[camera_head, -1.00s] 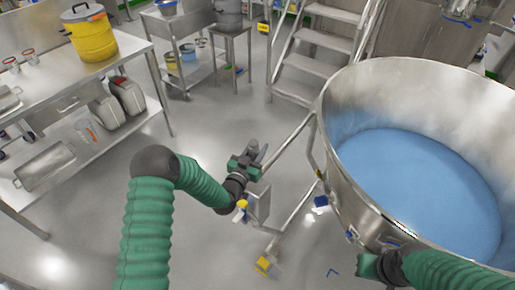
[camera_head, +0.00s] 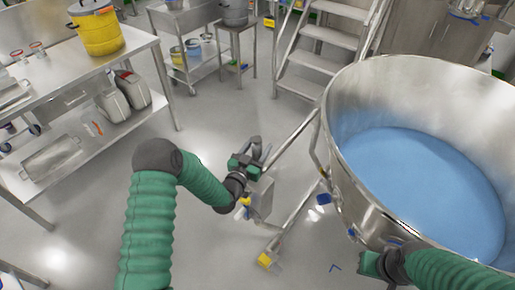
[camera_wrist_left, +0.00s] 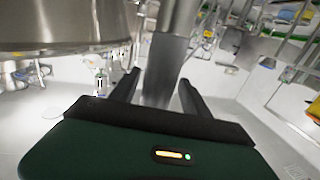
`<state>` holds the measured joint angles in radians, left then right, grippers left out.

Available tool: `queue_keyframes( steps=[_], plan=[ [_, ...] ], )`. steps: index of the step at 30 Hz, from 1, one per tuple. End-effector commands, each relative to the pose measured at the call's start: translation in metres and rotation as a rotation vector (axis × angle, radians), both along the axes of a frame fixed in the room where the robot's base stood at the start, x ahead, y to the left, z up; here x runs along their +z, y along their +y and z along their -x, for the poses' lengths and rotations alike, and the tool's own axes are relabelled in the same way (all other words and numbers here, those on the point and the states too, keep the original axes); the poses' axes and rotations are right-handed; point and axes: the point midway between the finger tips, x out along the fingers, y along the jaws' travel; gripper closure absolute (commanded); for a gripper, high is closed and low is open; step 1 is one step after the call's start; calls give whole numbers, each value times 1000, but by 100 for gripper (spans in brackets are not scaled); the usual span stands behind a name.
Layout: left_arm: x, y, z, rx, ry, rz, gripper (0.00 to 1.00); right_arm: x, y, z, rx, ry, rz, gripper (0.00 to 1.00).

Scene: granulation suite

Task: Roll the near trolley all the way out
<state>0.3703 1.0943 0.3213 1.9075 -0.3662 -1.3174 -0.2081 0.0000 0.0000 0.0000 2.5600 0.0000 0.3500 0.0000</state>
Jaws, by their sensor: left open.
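The near trolley is a big round steel bowl (camera_head: 345,190) of blue powder (camera_head: 415,185) at the right in the head view. Its tubular frame (camera_head: 290,215) reaches left and forward, with a yellow-marked caster (camera_head: 266,260) at the front. My left gripper (camera_head: 254,152) is at the left end of the frame. In the left wrist view, my left gripper (camera_wrist_left: 158,92) has its fingers apart, with an upright steel post (camera_wrist_left: 168,65) between or just beyond them; contact is unclear. My right gripper (camera_head: 370,264) is at the bowl's near side; its fingertips are hard to make out.
A steel bench (camera_head: 150,42) with a yellow drum (camera_head: 97,32) stands at the left. Steel steps (camera_head: 325,62) rise behind the bowl. A small steel stand (camera_head: 235,35) and a shelf cart are at the back.

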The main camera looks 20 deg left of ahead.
Motion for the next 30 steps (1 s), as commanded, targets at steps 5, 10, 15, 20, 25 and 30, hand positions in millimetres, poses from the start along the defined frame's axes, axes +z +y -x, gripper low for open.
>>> queue_keyframes(
  steps=[5,10,15,20,25,30],
  plan=[
    [-1,2,16,-1,1,0,45,-2,0,0,0,0,0,100],
    [-2,9,60,1,4,-1,45,-5,0,0,0,0,0,100],
    [-3,17,110,1,4,1,45,-11,0,0,0,0,0,100],
    [-3,24,147,3,4,-1,45,-15,0,0,0,0,0,100],
    [-2,26,166,1,1,1,45,-17,0,0,0,0,0,100],
    [-1,26,167,1,1,1,45,-16,0,0,0,0,0,100]
  ],
)
